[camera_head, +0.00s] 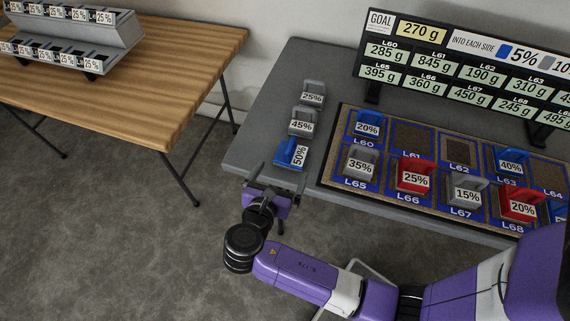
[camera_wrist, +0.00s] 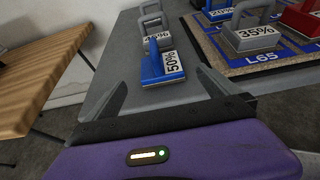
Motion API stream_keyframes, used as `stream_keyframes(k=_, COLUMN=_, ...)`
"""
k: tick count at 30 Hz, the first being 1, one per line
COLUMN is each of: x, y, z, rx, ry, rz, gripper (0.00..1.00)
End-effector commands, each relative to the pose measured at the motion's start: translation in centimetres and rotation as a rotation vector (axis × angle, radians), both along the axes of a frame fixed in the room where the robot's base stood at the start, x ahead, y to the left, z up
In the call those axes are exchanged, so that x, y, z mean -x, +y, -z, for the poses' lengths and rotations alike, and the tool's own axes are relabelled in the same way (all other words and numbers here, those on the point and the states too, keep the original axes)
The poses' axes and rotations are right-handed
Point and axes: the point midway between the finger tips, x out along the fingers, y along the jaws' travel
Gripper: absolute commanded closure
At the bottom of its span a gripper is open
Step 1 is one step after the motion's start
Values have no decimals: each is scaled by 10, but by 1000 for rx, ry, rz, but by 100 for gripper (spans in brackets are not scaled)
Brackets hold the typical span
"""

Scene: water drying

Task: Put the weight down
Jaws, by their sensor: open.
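A blue weight labelled 50% (camera_head: 287,154) stands upright on the grey table (camera_head: 262,128), near its left front corner. It also shows in the wrist view (camera_wrist: 152,68), just beyond my fingertips and between their lines. My gripper (camera_head: 276,182) is open and empty at the table's front edge, short of the blue weight and apart from it. In the wrist view, nothing lies between the two fingers (camera_wrist: 162,88).
Grey weights labelled 45% (camera_head: 302,123) and 25% (camera_head: 313,95) stand in a row behind the blue one. A board (camera_head: 327,165) with labelled cells and several weights lies to the right. A goal display (camera_head: 450,62) stands behind it. A wooden table (camera_head: 180,75) with a stepped rack (camera_head: 110,38) is at left.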

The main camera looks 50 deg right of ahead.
Motion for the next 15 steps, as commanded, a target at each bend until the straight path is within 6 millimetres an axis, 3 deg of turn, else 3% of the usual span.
stream_keyframes(k=8, x=4, y=7, z=-2, rx=-6, ry=-4, rz=-2, gripper=0)
stream_keyframes(k=11, x=11, y=9, z=11, rx=-57, ry=-32, rz=-18, gripper=0)
stream_keyframes(k=15, x=36, y=24, z=46, rx=-260, ry=-154, rz=-55, gripper=0)
